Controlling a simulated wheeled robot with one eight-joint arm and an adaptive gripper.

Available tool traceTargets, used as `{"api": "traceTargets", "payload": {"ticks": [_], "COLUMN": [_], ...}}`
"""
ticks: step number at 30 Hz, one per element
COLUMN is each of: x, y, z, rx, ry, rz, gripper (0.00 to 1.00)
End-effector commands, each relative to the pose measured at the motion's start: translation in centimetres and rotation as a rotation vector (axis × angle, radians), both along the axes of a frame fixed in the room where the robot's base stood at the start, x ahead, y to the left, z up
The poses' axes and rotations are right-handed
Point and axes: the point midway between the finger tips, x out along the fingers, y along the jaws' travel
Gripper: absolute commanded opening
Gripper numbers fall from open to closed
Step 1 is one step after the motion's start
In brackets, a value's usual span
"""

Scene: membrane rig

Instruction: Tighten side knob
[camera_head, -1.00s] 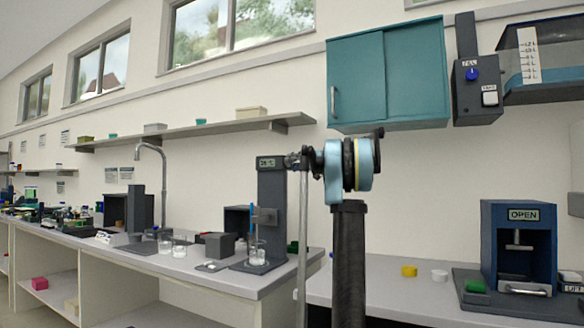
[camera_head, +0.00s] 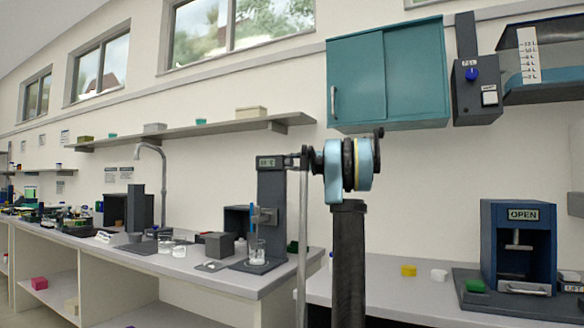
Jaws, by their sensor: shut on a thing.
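The grey stand (camera_head: 271,205) with a small lit display (camera_head: 267,162) at its top stands on the bench, left of my arm. My gripper (camera_head: 291,161) is small in the picture, at the right side of the stand's head, beside the display. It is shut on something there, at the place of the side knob. The knob itself is hidden or too small to make out. A glass beaker (camera_head: 257,250) stands on the stand's base, with a blue rod-like piece (camera_head: 255,216) above it.
My arm's blue joint and dark column fill the middle. A teal cabinet (camera_head: 387,75) hangs above. Right of my arm are a yellow cup (camera_head: 408,271), a white cup (camera_head: 439,275) and a blue press marked OPEN (camera_head: 489,250). More glassware (camera_head: 165,245) stands left of the stand.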

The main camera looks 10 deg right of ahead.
Motion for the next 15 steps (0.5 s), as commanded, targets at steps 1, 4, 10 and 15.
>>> {"api": "traceTargets", "payload": {"ticks": [1, 4, 10, 15], "x": [0.16, 0.15, 0.13, 0.1], "y": [-0.28, -0.27, -0.25, -0.22], "z": [-0.15, -0.17, -0.2, -0.2], "rx": [0.012, 0.033, 0.058, 0.065], "ry": [0.019, 0.05, 0.085, 0.094], "rz": [-0.007, -0.007, -0.006, -0.005], "gripper": [0.1, 0.1, 0.1, 0.1]}}
